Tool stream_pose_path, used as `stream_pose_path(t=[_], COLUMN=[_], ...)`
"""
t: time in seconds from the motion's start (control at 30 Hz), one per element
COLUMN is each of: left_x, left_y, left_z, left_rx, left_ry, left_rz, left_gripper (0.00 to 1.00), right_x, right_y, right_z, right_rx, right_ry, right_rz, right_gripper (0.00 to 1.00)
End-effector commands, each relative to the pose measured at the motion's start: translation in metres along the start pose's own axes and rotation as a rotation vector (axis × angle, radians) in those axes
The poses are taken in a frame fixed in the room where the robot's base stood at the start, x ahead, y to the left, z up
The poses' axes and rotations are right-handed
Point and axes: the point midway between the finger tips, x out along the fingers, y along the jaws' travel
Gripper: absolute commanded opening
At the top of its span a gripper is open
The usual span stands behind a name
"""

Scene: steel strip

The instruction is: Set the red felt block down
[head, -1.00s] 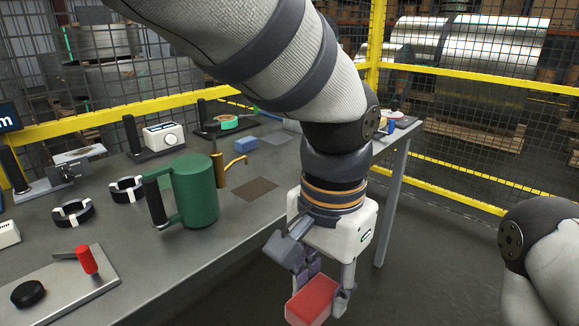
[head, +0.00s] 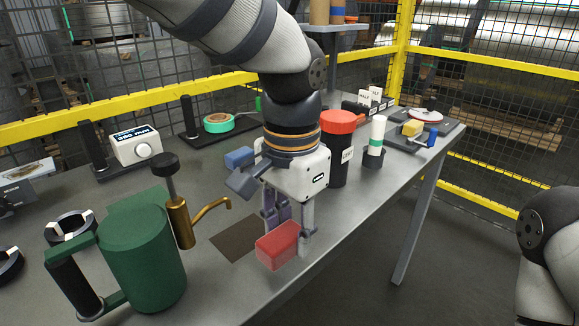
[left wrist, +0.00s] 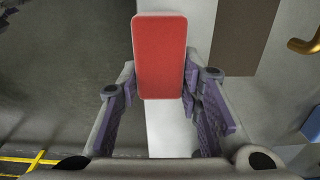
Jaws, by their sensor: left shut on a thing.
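The red felt block (head: 278,246) is between the fingers of my left gripper (head: 288,230), which is shut on it. In the head view the block is over the front edge of the grey table (head: 330,245), just right of a flat dark brown patch (head: 232,240). In the left wrist view the block (left wrist: 160,56) sits between the purple-padded fingers, with the pale table edge beneath it and floor to the left. The block looks held above the table; the gap below is hard to judge. My right gripper is out of view.
A dark red-topped container (head: 340,150) and a white-and-green cylinder (head: 376,138) stand to the right. Bare table lies around the patch.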

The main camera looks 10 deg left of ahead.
Motion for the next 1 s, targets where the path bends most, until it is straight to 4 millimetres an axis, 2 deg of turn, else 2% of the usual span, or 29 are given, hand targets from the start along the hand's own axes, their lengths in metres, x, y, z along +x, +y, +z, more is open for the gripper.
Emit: stream_pose_path(t=[0.1,0.2,0.47,0.63,0.97,1.0], left_x=[0.006,0.005,0.004,0.036,0.040,0.040], left_y=[-0.041,-0.067,-0.101,-0.099,-0.098,-0.098], left_z=[0.000,-0.001,0.000,0.001,0.001,0.000], left_rx=[-0.005,-0.003,-0.003,0.000,0.000,0.000], left_ry=[-0.006,-0.005,-0.003,-0.004,-0.002,-0.001], left_rz=[0.009,0.007,0.005,0.002,0.000,0.000], left_gripper=[0.10,0.10,0.10,0.10,0.10,0.37], right_x=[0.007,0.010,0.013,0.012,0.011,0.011], right_y=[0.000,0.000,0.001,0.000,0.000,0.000], right_z=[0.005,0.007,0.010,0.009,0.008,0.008], right_rx=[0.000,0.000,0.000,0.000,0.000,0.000], right_ry=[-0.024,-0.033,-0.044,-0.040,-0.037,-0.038], right_rz=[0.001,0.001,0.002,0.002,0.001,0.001], right_gripper=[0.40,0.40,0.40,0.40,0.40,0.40])
